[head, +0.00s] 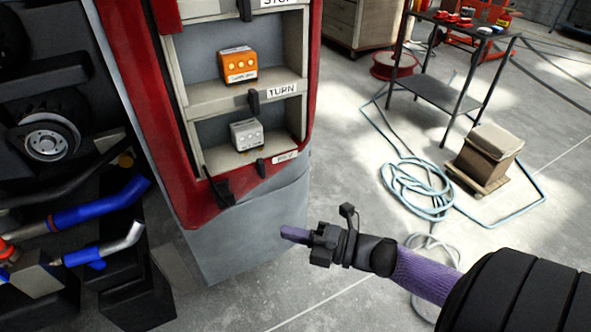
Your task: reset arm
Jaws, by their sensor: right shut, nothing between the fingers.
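My right arm comes in from the lower right of the head view, black and purple. My right gripper (297,235) is shut and empty, with its purple fingers pointing left in front of the grey lower panel of the red cabinet (203,205). It appears apart from the panel, though the exact gap is hard to judge. My left gripper is not in view. In the cabinet's shelves sit an orange box (238,65) above the TURN label (281,90) and a grey box (246,134) below it.
At left is an open bay with a wheel (48,138) and blue pipes (105,207). Coiled pale-blue hose (417,190) lies on the floor at right, near a cardboard box (487,152) and a black metal table (440,92). The floor between cabinet and hose is clear.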

